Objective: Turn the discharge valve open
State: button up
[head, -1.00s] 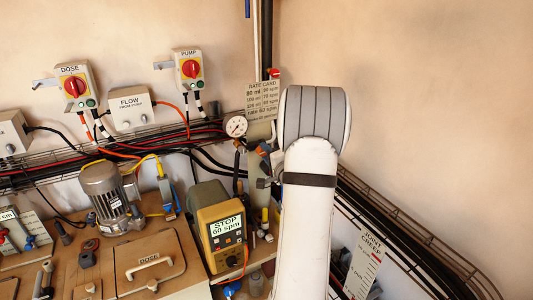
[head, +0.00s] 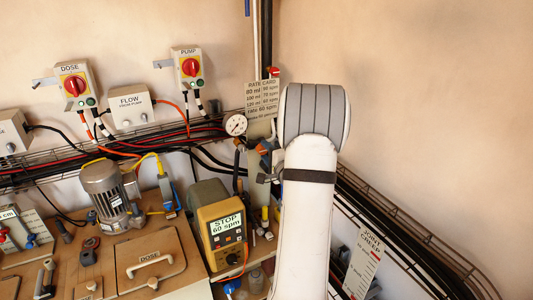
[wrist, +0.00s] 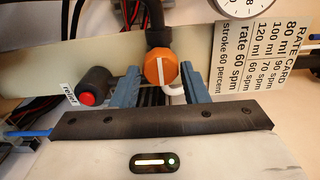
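The discharge valve's orange round knob (wrist: 158,68) with a white bar shows at the upper middle of the wrist view, below a dark pipe. The bar points nearly straight up and down in that view. My gripper (wrist: 160,82) is open, with one blue finger on each side of the knob and small gaps visible. Whether either finger touches the knob, I cannot tell. In the head view the orange knob (head: 265,147) is small and partly hidden by my gripper and wrist.
A black cylinder with a red end (wrist: 88,97) sits left of my fingers, by a small label. A rate card (wrist: 265,50) and a pressure gauge (head: 236,125) are close by. The pump controller (head: 222,228) reads STOP 60 spm. Wire cable trays (head: 400,225) run along the walls.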

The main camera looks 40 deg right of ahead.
jog(key=shift+o, duration=1.4)
jog(key=s+a+b, duration=0.1)
jog(key=s+b, duration=0.1)
jog(key=s, duration=0.5)
jog(key=shift+s+a, duration=0.25)
jog(key=shift+s, duration=0.1)
